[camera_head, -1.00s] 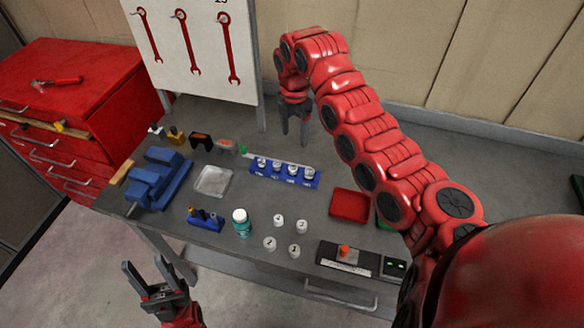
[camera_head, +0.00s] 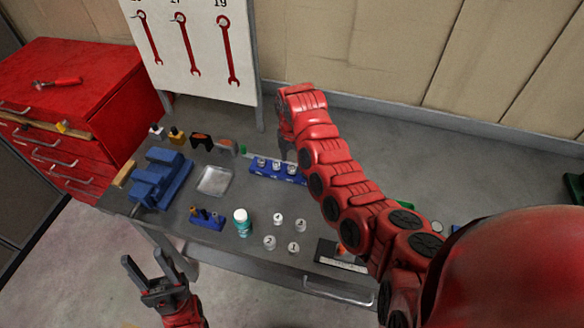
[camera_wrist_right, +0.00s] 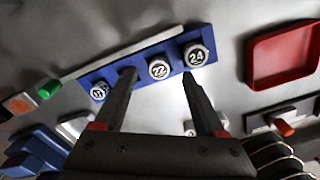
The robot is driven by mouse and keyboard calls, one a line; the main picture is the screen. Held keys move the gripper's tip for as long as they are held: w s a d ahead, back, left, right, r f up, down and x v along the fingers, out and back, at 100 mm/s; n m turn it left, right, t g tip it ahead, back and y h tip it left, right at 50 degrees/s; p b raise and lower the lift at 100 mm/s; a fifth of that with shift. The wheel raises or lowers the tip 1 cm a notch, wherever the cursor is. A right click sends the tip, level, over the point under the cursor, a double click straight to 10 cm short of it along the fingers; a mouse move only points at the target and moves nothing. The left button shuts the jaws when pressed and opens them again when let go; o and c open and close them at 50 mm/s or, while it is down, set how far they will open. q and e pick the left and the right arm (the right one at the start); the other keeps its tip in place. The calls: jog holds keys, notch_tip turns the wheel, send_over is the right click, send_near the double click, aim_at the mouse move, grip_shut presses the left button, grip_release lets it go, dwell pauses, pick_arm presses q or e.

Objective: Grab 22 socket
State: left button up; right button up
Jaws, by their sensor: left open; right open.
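The 22 socket (camera_wrist_right: 159,68) stands in a blue socket rack (camera_wrist_right: 90,74), between the 24 socket (camera_wrist_right: 196,54) and a spot covered by my gripper's finger. In the head view the rack (camera_head: 256,171) lies mid-bench, its right end hidden by my right arm. My right gripper (camera_wrist_right: 159,77) is open and empty, its fingers reaching toward the rack on either side of the 22 socket in the picture; I cannot tell whether they touch it. It also shows in the head view (camera_head: 287,148), partly hidden. My left gripper (camera_head: 143,257) is open and empty, off the bench's front left edge.
Several white numbered caps (camera_head: 279,219), a teal bottle (camera_head: 241,222) and a small blue holder (camera_head: 207,219) stand in front of the rack. A blue vise (camera_head: 160,178) is on the left. A red tray (camera_wrist_right: 283,55) lies right of the rack. A wrench board (camera_head: 190,50) stands behind.

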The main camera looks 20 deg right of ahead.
aim_at(292, 171)
jog(key=shift+w+f+p, duration=0.1)
jog(key=shift+f+p, duration=0.2)
jog(key=shift+f, duration=1)
jog(key=shift+c, duration=0.4)
grip_shut()
